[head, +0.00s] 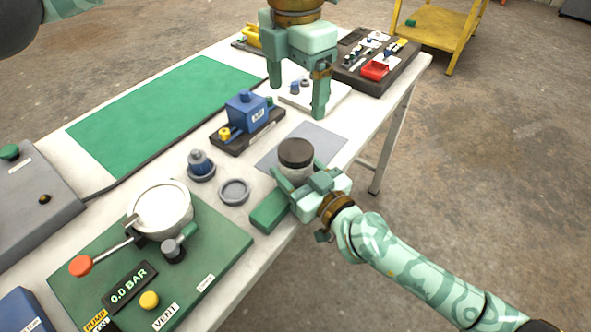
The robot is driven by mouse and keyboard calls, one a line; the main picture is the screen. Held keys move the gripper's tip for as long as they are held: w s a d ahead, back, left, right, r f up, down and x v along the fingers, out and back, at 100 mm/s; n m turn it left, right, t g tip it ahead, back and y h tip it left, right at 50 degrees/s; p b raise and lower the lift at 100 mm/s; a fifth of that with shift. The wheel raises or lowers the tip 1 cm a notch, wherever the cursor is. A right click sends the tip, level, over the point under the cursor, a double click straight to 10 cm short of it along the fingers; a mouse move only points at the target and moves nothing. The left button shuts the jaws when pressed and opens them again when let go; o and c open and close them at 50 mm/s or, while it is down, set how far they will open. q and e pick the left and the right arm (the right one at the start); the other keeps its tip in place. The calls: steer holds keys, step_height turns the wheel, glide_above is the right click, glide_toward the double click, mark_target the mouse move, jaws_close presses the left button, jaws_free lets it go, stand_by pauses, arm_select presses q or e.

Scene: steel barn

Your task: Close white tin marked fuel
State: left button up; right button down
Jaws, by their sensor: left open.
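Whether the cap sits fully down cannot be told. My left gripper (298,98) hangs at the top, open and empty, fingers pointing down, beyond the tin and apart from it.
A blue device on a dark base (247,112), a blue-grey knob piece (201,164) and a grey ring (234,191) stand left of the tin. A green pump board (215,255) lies in front. A dark tray (398,75) stands behind. The green mat (165,112) is clear.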

steer(key=shift+c, duration=1.8)
jaws_free()
steer(key=shift+s+d, duration=0.1)
steer(key=shift+s+d, duration=0.25)
steer(key=shift+s, duration=0.05)
steer(key=p+v, duration=0.2)
steer(key=v, duration=0.5)
steer(key=shift+s+d+r, duration=0.1)
steer(key=shift+s, duration=0.1)
arm_select(q)
steer(key=r, duration=0.3)
steer(key=shift+s, duration=0.3)
arm_select(e)
glide_toward(306, 179)
steer(key=v, duration=0.3)
steer(key=shift+f, duration=0.2)
